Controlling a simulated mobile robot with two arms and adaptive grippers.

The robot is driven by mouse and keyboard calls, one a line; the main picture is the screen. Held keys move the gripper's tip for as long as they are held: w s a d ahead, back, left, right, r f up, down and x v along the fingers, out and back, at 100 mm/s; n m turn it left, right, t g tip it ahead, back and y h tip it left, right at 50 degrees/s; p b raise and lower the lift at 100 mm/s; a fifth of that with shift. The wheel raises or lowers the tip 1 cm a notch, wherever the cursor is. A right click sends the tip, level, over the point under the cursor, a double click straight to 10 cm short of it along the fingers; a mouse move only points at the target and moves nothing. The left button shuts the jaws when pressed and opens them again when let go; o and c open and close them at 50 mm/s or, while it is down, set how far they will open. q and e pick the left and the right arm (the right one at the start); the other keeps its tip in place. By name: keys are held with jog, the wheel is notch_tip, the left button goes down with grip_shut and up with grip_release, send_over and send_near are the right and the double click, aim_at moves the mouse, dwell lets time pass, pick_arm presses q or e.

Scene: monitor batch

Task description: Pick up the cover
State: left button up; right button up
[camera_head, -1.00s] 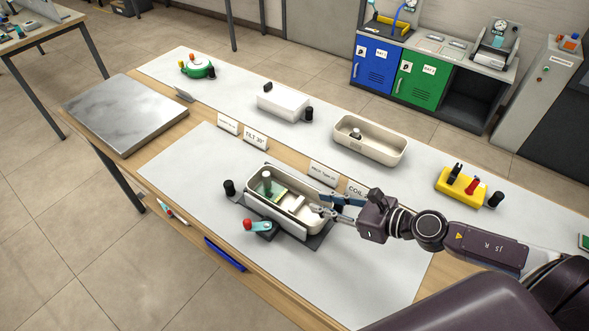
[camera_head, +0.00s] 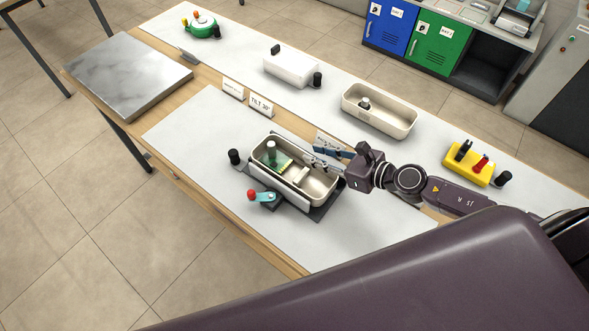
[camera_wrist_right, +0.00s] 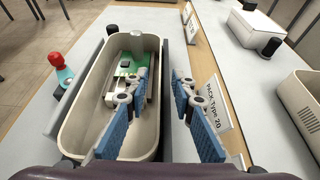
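No piece is labelled as a cover. A white closed box-shaped piece (camera_head: 291,69) with a small black knob, possibly the cover, lies on the back strip; part of it shows in the wrist view (camera_wrist_right: 243,28). An open beige tub (camera_head: 322,190) stands in a dark fixture on the front mat, holding a green board (camera_wrist_right: 127,67) and a grey cylinder. My right gripper (camera_head: 312,158) is open and empty at the tub's back long side. In the wrist view its fingers (camera_wrist_right: 163,80) are apart, seen over the tub's right wall. My left gripper is not in view.
A red-knobbed clamp (camera_head: 259,195) and a black post (camera_head: 234,157) flank the tub. A label stand (camera_wrist_right: 215,103) is close to the right fingers. Another beige tray (camera_head: 381,112) and a yellow holder (camera_head: 468,165) stand behind. The mat's left part is clear.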

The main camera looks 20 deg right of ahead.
aim_at(304, 151)
jog(key=shift+p+x, duration=0.35)
jog(key=shift+x, duration=1.4)
jog(key=shift+r, duration=0.1)
jog(key=shift+c, duration=0.6)
grip_shut()
